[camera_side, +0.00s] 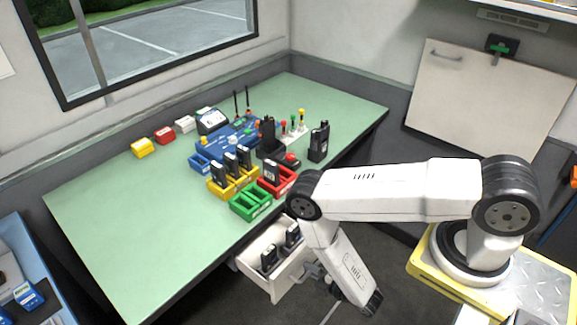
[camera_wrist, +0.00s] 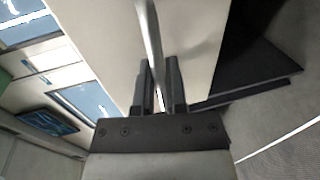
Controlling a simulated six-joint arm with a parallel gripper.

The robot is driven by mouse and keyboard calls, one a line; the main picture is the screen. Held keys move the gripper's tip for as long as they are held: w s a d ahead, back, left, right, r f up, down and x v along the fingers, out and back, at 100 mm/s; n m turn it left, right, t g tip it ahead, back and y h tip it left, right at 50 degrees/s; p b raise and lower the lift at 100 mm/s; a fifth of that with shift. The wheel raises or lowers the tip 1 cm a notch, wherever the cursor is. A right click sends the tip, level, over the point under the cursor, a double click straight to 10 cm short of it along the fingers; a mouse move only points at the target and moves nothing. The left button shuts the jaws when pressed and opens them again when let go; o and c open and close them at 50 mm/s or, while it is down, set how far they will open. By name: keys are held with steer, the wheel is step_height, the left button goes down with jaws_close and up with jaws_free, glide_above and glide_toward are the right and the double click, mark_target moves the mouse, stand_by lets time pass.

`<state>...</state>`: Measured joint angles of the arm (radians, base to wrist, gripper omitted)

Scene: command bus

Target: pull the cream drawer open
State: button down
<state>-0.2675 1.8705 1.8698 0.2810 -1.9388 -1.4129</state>
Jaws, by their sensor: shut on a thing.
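The cream drawer (camera_side: 291,283) stands pulled out from under the green table in the side view, its inside open to view with black radios (camera_side: 269,257) in it. In the wrist view its cream front (camera_wrist: 101,38) fills the upper middle. A metal bar handle (camera_wrist: 149,35) runs down from the top edge of that view. My gripper (camera_wrist: 160,88) is shut on the handle, one dark finger on each side of it. In the side view my gripper (camera_side: 314,271) is at the drawer's front, small and partly hidden by my arm.
The green table (camera_side: 110,220) above carries yellow, red and green trays (camera_side: 250,204), with radios in some, and a blue console (camera_side: 215,143). A cream panel with a handle (camera_side: 490,95) leans at the back right. Dark floor lies in front of the drawer.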

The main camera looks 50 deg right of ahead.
steer(key=shift+s, duration=0.15)
steer(key=c, duration=0.7)
jaws_free()
steer(key=shift+d, duration=0.1)
